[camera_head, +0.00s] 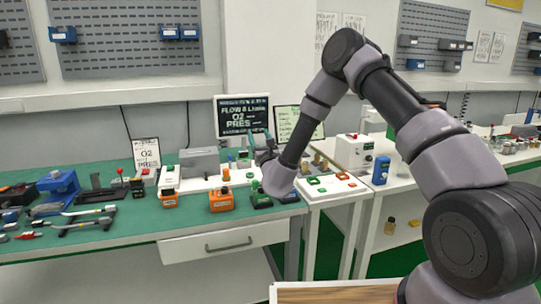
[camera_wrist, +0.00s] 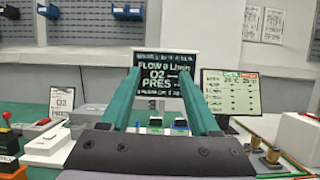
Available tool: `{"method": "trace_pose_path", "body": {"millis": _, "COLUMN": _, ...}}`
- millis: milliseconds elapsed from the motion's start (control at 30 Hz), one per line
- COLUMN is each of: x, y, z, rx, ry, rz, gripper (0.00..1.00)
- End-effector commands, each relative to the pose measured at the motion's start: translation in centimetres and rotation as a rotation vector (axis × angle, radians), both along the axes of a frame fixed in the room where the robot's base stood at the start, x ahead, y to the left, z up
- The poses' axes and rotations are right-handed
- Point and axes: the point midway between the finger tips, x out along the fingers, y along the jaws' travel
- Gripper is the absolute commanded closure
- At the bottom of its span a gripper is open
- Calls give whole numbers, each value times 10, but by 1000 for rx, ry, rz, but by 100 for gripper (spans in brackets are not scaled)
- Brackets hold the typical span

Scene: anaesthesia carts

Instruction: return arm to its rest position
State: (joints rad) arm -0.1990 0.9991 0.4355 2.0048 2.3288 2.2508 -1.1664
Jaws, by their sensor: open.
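My arm comes in from the right of the head view, bends at a high elbow and slopes down to the wrist over the green bench (camera_head: 110,238). My gripper (camera_head: 260,143) is above the bench's back right part, partly hidden by my wrist. In the wrist view my gripper (camera_wrist: 157,76) shows two teal fingers spread apart with nothing held between them. They point toward a dark display (camera_wrist: 160,58) reading "FLOW", "O2" and "PRES", which stands behind the bench and also shows in the head view (camera_head: 230,115).
Orange-based blocks (camera_head: 221,201) and a dark green block (camera_head: 260,200) sit below my wrist. Tools (camera_head: 75,220) and a blue vise-like device (camera_head: 58,187) lie at left. A white side table (camera_head: 325,195) holds coloured frames. A white box (camera_head: 354,152) stands behind it.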

Motion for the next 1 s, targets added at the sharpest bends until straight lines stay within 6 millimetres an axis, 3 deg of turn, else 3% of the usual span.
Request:
{"method": "trace_pose_path", "body": {"millis": 33, "x": -7, "y": 11, "z": 43, "rx": -17, "ry": -74, "rz": 100, "gripper": 38}}
{"method": "trace_pose_path", "body": {"millis": 200, "x": -62, "y": 46, "z": 147, "rx": -139, "ry": -278, "rz": 459, "gripper": 38}}
{"method": "trace_pose_path", "body": {"millis": 300, "x": -107, "y": 56, "z": 188, "rx": -261, "ry": -376, "rz": 648, "gripper": 38}}
{"method": "trace_pose_path", "body": {"millis": 400, "x": -156, "y": 57, "z": 213, "rx": -415, "ry": -453, "rz": 815, "gripper": 38}}
{"method": "trace_pose_path", "body": {"millis": 533, "x": -217, "y": 44, "z": 224, "rx": -659, "ry": -521, "rz": 991, "gripper": 38}}
{"method": "trace_pose_path", "body": {"millis": 667, "x": -269, "y": 16, "z": 218, "rx": -942, "ry": -554, "rz": 1113, "gripper": 38}}
{"method": "trace_pose_path", "body": {"millis": 800, "x": -309, "y": -30, "z": 202, "rx": -1278, "ry": -548, "rz": 1174, "gripper": 38}}
{"method": "trace_pose_path", "body": {"millis": 1000, "x": -342, "y": -117, "z": 182, "rx": -1779, "ry": -473, "rz": 1126, "gripper": 38}}
